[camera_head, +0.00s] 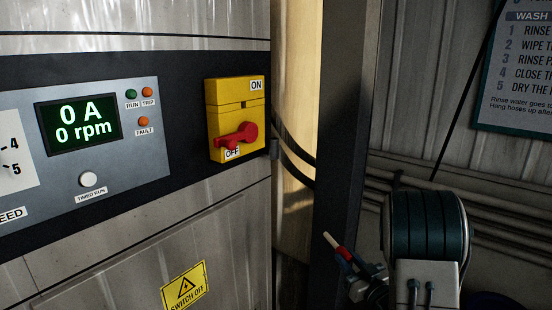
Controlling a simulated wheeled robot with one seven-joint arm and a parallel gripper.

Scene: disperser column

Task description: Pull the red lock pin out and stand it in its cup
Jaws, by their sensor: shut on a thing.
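My gripper (353,266) is at the lower right, in front of the dark upright post, and partly hidden by my own arm. It is shut on a small red piece with a pale tip, which looks like the red lock pin (344,253). The pin is tilted, its pale end pointing up and left, clear of the switch. The yellow isolator switch (226,102) is on the cabinet front, up and left of my gripper. Its red handle (236,136) is near the OFF label. I see no cup.
The steel cabinet (130,215) fills the left, with a display (77,122) reading 0 A and 0 rpm. The dark post (345,130) stands close behind my gripper. Black cables (292,150) hang beside it. A wash sign (518,75) is on the right wall.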

